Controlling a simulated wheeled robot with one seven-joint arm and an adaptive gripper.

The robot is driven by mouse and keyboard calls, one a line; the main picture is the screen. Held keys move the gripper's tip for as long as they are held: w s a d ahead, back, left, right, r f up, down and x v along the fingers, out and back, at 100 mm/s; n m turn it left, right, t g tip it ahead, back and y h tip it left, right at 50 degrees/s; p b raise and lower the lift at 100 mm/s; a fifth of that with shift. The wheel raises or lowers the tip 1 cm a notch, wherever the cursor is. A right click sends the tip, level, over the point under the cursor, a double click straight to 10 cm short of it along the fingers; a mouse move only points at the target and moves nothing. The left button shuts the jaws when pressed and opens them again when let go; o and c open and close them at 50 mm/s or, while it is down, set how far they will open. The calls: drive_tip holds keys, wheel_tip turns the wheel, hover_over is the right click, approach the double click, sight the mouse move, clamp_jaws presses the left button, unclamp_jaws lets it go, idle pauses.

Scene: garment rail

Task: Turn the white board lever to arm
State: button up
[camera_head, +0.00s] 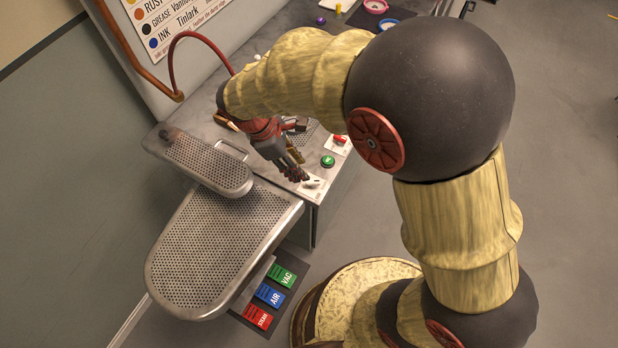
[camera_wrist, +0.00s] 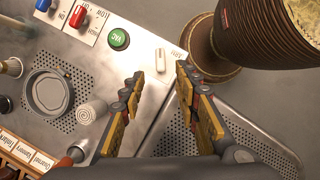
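The white board lever (camera_wrist: 161,60) is a small pale handle on a light plate at the counter's edge. In the wrist view it stands just beyond my fingertips, roughly in line with the gap between them, with lettering beside it that looks like ARM. In the head view the lever's plate (camera_head: 314,185) is partly covered by my gripper (camera_head: 296,172). In the wrist view my gripper (camera_wrist: 159,76) has its two fingers apart with nothing between them. I see no contact with the lever.
A green VAC button (camera_wrist: 119,39), a red lever (camera_wrist: 78,17) and a blue lever (camera_wrist: 43,5) are left of the white lever. The perforated pressing board (camera_head: 222,245) and smaller sleeve board (camera_head: 208,163) lie nearby. STEAM, AIR and VAC pedals (camera_head: 270,295) are on the floor.

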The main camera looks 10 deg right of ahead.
sight(311, 180)
drive_tip(key=b+x, duration=0.2)
drive_tip(key=x, duration=0.5)
drive_tip(key=shift+f, duration=0.15)
drive_tip(key=shift+c, duration=0.5)
clamp_jaws()
